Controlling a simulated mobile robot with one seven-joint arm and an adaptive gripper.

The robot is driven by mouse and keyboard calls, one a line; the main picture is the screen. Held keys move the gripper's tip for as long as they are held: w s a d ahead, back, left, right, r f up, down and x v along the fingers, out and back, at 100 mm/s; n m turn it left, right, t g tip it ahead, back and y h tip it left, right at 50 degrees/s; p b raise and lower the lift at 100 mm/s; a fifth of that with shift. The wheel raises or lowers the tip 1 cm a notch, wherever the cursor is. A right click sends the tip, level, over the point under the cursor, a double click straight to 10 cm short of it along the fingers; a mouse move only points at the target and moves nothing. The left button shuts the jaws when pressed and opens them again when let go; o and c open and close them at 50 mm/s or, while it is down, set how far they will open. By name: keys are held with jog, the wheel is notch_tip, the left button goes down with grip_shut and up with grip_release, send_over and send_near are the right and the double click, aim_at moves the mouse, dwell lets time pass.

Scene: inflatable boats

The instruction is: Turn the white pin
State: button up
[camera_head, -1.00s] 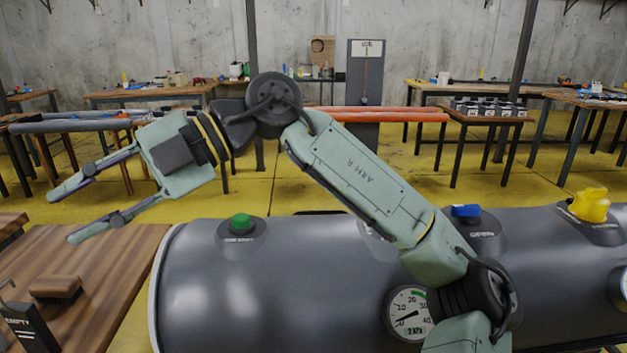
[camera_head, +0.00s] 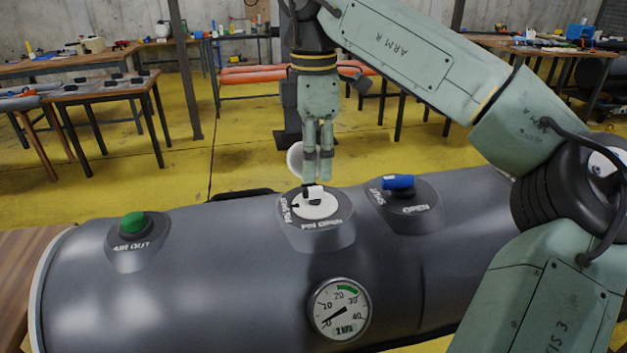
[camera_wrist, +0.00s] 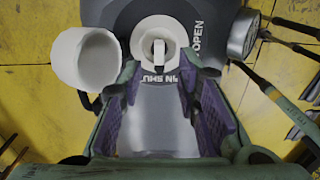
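The white pin (camera_head: 313,191) stands in the middle of a round white valve seat (camera_head: 318,209) on top of the grey boat tube. Labels PIN OPEN and PIN SHUT are on the dark base around it. My gripper (camera_head: 318,181) points down just above the pin. In the wrist view the pin (camera_wrist: 159,48) lies between and just beyond the tips of my gripper (camera_wrist: 158,72). The fingers are apart, with a gap on each side of the pin. A white cap (camera_wrist: 85,58) hangs open beside the valve; it also shows in the head view (camera_head: 295,159).
A blue knob (camera_head: 398,182) marked SHUT and OPEN is close on the right. A green AIR OUT button (camera_head: 132,223) is on the left. A pressure gauge (camera_head: 340,307) is on the tube's front. Tables with items stand behind on the yellow floor.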

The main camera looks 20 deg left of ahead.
aim_at(313, 188)
jog(key=shift+f, duration=2.3)
grip_shut()
